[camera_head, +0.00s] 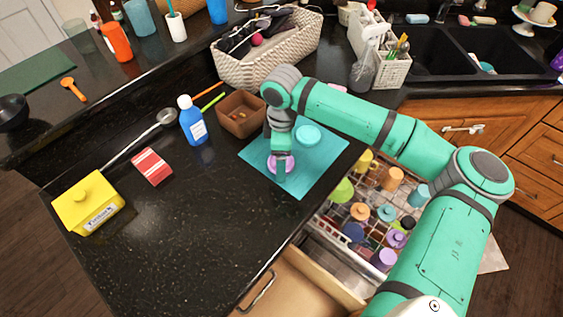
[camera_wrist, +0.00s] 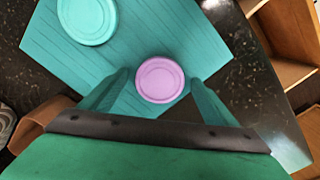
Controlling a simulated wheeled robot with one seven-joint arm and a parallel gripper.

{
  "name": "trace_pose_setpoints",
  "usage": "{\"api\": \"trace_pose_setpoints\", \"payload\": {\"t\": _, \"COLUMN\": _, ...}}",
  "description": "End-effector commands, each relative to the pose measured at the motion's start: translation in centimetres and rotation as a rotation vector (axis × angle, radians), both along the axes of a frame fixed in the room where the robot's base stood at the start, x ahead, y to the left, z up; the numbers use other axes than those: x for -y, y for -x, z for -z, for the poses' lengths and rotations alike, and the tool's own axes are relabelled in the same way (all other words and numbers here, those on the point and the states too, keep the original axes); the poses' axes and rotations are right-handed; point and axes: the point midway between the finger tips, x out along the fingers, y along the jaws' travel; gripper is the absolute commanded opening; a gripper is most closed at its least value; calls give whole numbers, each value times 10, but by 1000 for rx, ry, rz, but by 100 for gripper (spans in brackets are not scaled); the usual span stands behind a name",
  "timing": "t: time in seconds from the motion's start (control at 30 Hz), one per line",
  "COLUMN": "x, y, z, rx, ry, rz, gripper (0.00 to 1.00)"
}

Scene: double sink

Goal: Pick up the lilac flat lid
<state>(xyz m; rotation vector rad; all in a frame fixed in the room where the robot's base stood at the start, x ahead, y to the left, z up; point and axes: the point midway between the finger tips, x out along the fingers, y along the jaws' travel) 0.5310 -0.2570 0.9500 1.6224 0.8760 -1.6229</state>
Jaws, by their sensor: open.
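The lilac flat lid (camera_wrist: 160,80) is a round disc lying on the teal mat (camera_wrist: 200,45). In the head view the lid (camera_head: 288,164) shows partly behind my gripper. My gripper (camera_wrist: 158,88) is open, with one finger on each side of the lid in the wrist view. I cannot tell whether the fingers touch it or how far above the mat they are. In the head view my gripper (camera_head: 281,165) points down over the mat.
A turquoise lid (camera_head: 308,135) lies on the mat near the lilac one. A brown box (camera_head: 240,112) and a blue bottle (camera_head: 191,120) stand to the left. An open dishwasher rack (camera_head: 372,205) with several cups is at right.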

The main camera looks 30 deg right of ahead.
Motion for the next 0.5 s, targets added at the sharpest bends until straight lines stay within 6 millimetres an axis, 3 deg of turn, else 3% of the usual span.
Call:
{"api": "trace_pose_setpoints", "payload": {"t": 0.07, "x": 0, "y": 0, "z": 0, "rx": 0, "ry": 0, "rz": 0, "gripper": 79}}
{"api": "trace_pose_setpoints", "payload": {"t": 0.23, "x": -1, "y": 0, "z": 0, "rx": 0, "ry": 0, "rz": -1, "gripper": 39}}
{"api": "trace_pose_setpoints", "payload": {"t": 0.5, "x": -1, "y": 0, "z": -1, "rx": 0, "ry": 0, "rz": -2, "gripper": 37}}
